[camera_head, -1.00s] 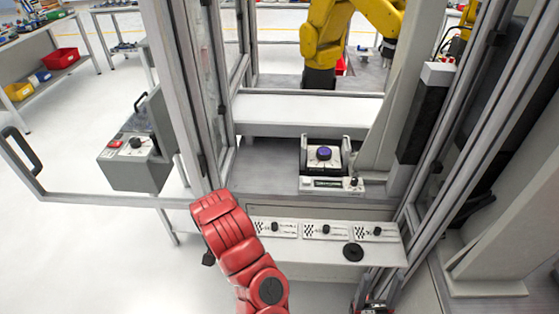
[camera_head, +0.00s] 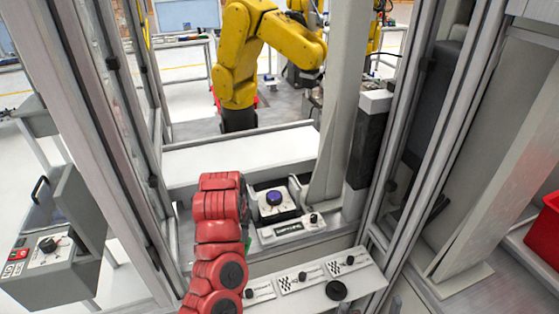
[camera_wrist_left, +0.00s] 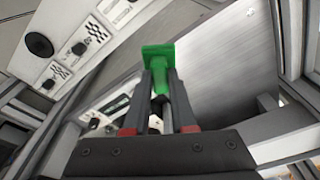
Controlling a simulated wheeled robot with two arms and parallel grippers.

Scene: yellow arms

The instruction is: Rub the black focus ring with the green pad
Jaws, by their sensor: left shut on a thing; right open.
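My left gripper (camera_wrist_left: 160,78) is shut on a green pad (camera_wrist_left: 158,52), which stands out past the fingertips in the left wrist view. In the head view my red left arm covers the gripper, and only a bit of green shows beside it. A dark ring with a purple-blue top (camera_head: 274,198) sits on a white-topped unit inside the frame, just right of my left arm. It looks like the black focus ring. I cannot make it out in the left wrist view. The pad is not seen touching it. My right gripper is not in view.
A front ledge (camera_head: 315,292) carries several checkered panels with black knobs and a black disc (camera_head: 336,290). Metal posts (camera_head: 445,130) stand on both sides of the opening. A yellow arm (camera_head: 240,60) stands behind. A grey box with a knob (camera_head: 45,262) hangs at left.

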